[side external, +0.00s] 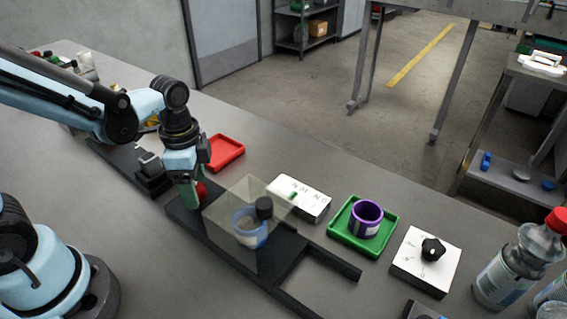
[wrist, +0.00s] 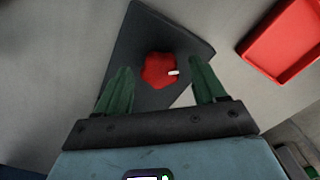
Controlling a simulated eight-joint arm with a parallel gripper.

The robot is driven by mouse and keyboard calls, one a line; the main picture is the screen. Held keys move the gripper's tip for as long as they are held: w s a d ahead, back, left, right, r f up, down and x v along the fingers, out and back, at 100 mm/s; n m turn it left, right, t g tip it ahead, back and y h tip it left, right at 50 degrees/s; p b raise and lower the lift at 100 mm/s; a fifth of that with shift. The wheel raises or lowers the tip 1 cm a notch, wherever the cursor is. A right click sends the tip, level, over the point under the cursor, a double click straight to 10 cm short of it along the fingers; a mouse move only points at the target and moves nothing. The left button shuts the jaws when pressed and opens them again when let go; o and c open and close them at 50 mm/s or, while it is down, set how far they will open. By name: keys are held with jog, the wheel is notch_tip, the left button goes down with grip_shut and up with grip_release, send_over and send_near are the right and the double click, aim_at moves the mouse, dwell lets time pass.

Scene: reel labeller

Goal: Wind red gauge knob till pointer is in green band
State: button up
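The red knob (side external: 201,190) stands on a dark base plate, partly hidden by my gripper in the side external view. In the wrist view the knob (wrist: 158,72) is lobed, with a white mark at its right side. My gripper (side external: 188,203) points down at the knob. Its green fingers are spread, one on each side of the knob, with gaps visible in the wrist view. A white panel (side external: 313,204) with dark markings and a small green patch (side external: 293,196) lies to the right. I cannot make out a pointer on it.
A clear panel (side external: 232,207) stands right of my gripper, by a blue-banded reel (side external: 250,236) and a black cap (side external: 264,206). A red tray (side external: 228,153) is behind. A green tray (side external: 343,240) holds a purple reel (side external: 366,213); a white box with black knob (side external: 433,249) and bottles stand further right.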

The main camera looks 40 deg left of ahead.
jog(key=shift+r, duration=0.1)
notch_tip(320, 180, up, 12)
dwell(1.0)
jog(key=shift+w+a+f+n+t, duration=0.1)
jog(key=shift+f+n+t, duration=0.4)
jog(key=shift+n+t, duration=0.95)
jog(key=shift+w+a+f+n+t, duration=0.1)
jog(key=shift+f+n+t, duration=0.65)
jog(key=shift+n, duration=1.2)
jog(key=shift+w+a+f+n+t, duration=0.1)
jog(key=shift+f+n+t, duration=0.2)
jog(key=shift+n+t, duration=1.25)
jog(key=shift+s, duration=0.1)
